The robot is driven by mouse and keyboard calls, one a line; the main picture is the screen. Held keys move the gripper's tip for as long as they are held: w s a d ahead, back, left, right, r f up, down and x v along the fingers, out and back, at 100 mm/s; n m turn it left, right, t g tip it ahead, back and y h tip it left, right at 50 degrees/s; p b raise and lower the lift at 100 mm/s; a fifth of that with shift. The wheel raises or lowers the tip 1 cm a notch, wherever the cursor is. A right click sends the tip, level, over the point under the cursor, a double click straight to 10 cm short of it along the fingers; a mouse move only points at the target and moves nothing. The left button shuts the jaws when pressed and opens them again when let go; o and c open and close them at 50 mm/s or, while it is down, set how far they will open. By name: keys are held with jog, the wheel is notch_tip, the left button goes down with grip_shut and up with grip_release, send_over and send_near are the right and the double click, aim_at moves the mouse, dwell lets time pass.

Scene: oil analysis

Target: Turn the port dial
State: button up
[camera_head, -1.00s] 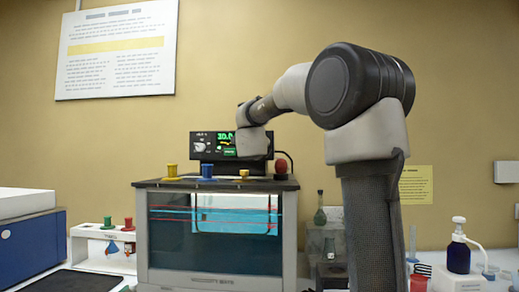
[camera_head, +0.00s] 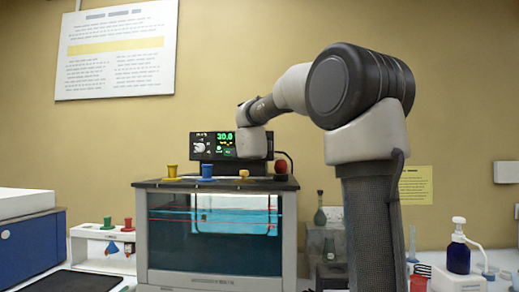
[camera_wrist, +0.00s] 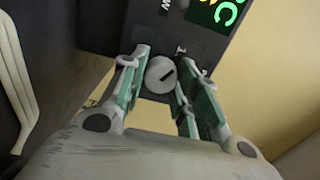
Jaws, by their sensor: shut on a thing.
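A round pale dial (camera_wrist: 160,76) with a dark bar mark across its face sits on the dark control panel, seen in the wrist view. My gripper (camera_wrist: 161,64) has its two green-padded fingers on either side of this dial and is shut on it. In the head view the control box (camera_head: 225,156) with a lit green display stands on top of the bath, and the end of my arm covers its right part. The fingers and the held dial are hidden there. A white round shape (camera_head: 200,147) shows at the box's left side.
The glass-fronted bath (camera_head: 215,240) holds blue liquid. Yellow (camera_head: 172,172) and blue (camera_head: 207,171) caps stand on its lid, and a red ball (camera_head: 281,166) is near the box's right end. A rack (camera_head: 104,250) stands left, a blue pump bottle (camera_head: 459,250) right.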

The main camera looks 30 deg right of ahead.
jog(key=shift+f, duration=0.1)
jog(key=o, duration=1)
jog(key=v, duration=1.2)
